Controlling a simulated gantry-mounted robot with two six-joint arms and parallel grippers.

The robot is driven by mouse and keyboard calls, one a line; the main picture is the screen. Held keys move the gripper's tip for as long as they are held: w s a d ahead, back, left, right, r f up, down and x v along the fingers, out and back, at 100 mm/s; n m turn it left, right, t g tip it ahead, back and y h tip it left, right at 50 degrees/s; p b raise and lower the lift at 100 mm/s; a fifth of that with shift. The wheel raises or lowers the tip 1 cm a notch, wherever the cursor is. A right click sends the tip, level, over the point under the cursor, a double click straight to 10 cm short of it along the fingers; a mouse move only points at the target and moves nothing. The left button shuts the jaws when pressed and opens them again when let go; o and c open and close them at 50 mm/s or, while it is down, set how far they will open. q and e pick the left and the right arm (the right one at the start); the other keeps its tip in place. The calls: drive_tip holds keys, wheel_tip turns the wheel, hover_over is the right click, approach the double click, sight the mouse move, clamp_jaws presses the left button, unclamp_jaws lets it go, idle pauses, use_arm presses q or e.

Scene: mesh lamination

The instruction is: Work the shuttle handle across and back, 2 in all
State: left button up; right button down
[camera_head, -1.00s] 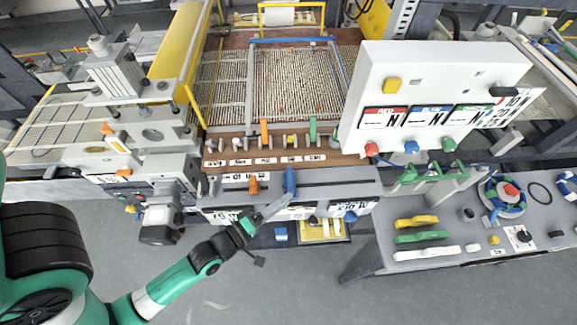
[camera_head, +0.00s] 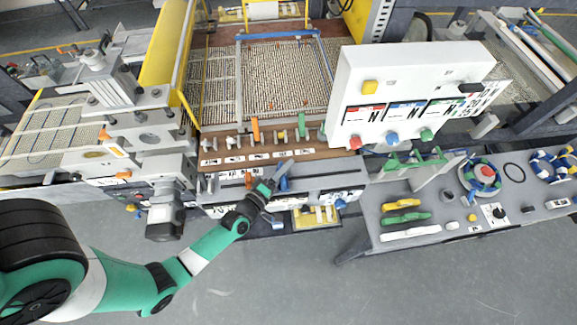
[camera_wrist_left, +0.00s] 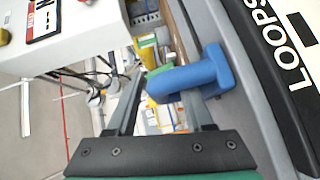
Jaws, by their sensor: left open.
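A blue handle (camera_head: 284,170) stands on the grey front rail of the machine; I take it for the shuttle handle. In the left wrist view the blue handle (camera_wrist_left: 195,75) has a rounded bar and a wider end plate, close to the fingertips. My left gripper (camera_head: 275,180) is at this handle, coming from the front left. In the wrist view the left gripper (camera_wrist_left: 162,92) has its fingers apart. The bar covers the end of the right finger, and I cannot tell whether they touch. My right gripper is not in view.
An orange handle (camera_head: 250,178) stands just left of the blue one. A white control box (camera_head: 415,95) rises at the right, above a side bench (camera_head: 375,232) with coloured tools. A yellow tray (camera_head: 317,219) sits below the rail. The floor in front is clear.

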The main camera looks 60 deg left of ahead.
use_arm(q)
drive_tip(key=shift+x, duration=0.9)
clamp_jaws()
idle(0.8)
